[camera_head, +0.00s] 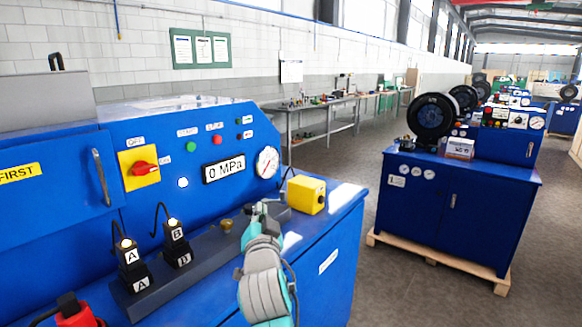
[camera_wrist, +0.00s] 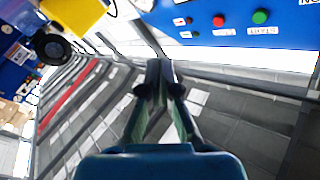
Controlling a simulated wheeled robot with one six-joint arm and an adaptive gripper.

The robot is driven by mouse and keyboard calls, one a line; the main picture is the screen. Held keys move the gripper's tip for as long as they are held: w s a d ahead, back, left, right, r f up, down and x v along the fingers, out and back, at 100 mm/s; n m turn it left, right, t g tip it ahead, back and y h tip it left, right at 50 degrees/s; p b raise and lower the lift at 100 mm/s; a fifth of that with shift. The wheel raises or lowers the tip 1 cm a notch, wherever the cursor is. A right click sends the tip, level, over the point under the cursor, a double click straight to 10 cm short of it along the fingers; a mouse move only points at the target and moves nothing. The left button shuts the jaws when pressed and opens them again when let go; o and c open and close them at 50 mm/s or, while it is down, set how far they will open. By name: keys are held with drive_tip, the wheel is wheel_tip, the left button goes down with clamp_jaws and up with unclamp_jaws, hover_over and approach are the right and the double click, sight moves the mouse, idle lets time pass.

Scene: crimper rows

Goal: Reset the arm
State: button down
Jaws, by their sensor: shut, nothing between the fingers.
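My gripper (camera_wrist: 160,75) is shut and empty in the wrist view, its two fingers meeting at the tips. In the head view my arm's end with the gripper (camera_head: 258,212) is in front of the blue crimper machine (camera_head: 330,235), over its front ledge. The fingers point away from the head camera. I cannot tell from this view whether they touch the ledge.
A yellow box (camera_head: 307,195) stands on the ledge right of my gripper. Black blocks marked A (camera_head: 131,262) and B (camera_head: 176,243) sit on a dark rail to the left. A second blue machine (camera_head: 440,205) stands on a pallet; grey floor lies between.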

drive_tip(key=s+d+f+n, duration=0.1)
drive_tip(key=s+d+f, duration=0.2)
drive_tip(key=f, duration=0.4)
drive_tip(key=s+d+f+n+g, duration=0.1)
drive_tip(key=s+d+f, duration=0.25)
drive_tip(key=f, duration=0.35)
drive_tip(key=s+d+f+n, duration=0.1)
drive_tip(key=s+d+f, duration=0.25)
drive_tip(key=f, duration=0.35)
drive_tip(key=s+d+f+n+g, duration=0.1)
drive_tip(key=s+d+f, duration=0.2)
drive_tip(key=s+f, duration=0.4)
drive_tip(key=s+d+f, duration=0.4)
drive_tip(key=s, duration=0.4)
drive_tip(key=s+d+f+g+h, duration=0.1)
drive_tip(key=s+d+f, duration=0.15)
drive_tip(key=s, duration=0.55)
drive_tip(key=s+d+f, duration=0.1)
drive_tip(key=s+d, duration=0.2)
drive_tip(key=s, duration=0.5)
drive_tip(key=s+d+r, duration=0.1)
drive_tip(key=s+r, duration=0.1)
drive_tip(key=s, duration=0.7)
drive_tip(key=s+d+r+g+h, duration=0.1)
drive_tip(key=s+d+r, duration=0.1)
drive_tip(key=s, duration=0.7)
drive_tip(key=shift+r+n+h, duration=0.3)
drive_tip(key=shift+r, duration=0.4)
